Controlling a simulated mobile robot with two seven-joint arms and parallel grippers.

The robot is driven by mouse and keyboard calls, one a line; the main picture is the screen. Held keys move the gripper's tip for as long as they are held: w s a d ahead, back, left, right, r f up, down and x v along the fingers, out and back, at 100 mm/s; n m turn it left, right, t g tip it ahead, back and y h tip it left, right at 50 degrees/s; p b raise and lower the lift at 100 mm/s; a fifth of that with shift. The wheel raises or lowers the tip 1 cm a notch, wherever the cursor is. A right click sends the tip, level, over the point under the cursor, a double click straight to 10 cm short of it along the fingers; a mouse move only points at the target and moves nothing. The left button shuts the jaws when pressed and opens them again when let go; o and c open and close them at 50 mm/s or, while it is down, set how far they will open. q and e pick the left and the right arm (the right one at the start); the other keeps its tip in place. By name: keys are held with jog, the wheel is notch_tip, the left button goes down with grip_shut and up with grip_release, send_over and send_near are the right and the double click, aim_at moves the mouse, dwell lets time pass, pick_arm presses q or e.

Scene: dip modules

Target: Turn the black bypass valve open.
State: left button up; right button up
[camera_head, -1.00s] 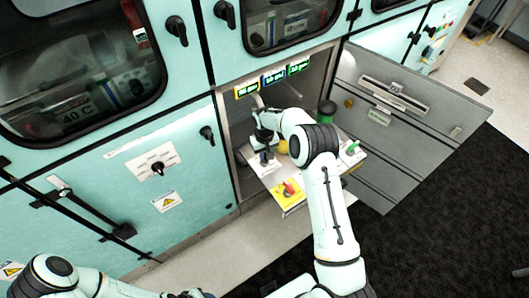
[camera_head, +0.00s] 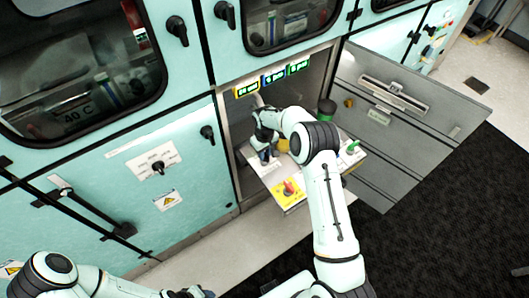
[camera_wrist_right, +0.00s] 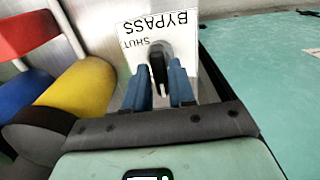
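The black bypass valve handle (camera_wrist_right: 158,62) stands on a white plate (camera_wrist_right: 132,38) lettered BYPASS and SHUT in the right wrist view. The lettering is upside down there. In the head view my right gripper (camera_head: 265,155) is at the left of the pulled-out panel, and my wrist hides most of the valve. My left gripper (camera_head: 190,293) is at the bottom edge, partly cut off, its fingers unclear.
The panel also carries a red handle on a yellow plate (camera_head: 288,188) and a green handle (camera_head: 352,147). A yellow cylinder (camera_wrist_right: 82,86) and a red handle (camera_wrist_right: 27,32) lie close left of my right gripper. An open grey door (camera_head: 400,130) stands to the right.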

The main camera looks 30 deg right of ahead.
jog(key=shift+o, duration=0.9)
notch_tip(320, 180, up, 14)
jog(key=shift+f, duration=0.25)
jog(key=shift+f, duration=0.1)
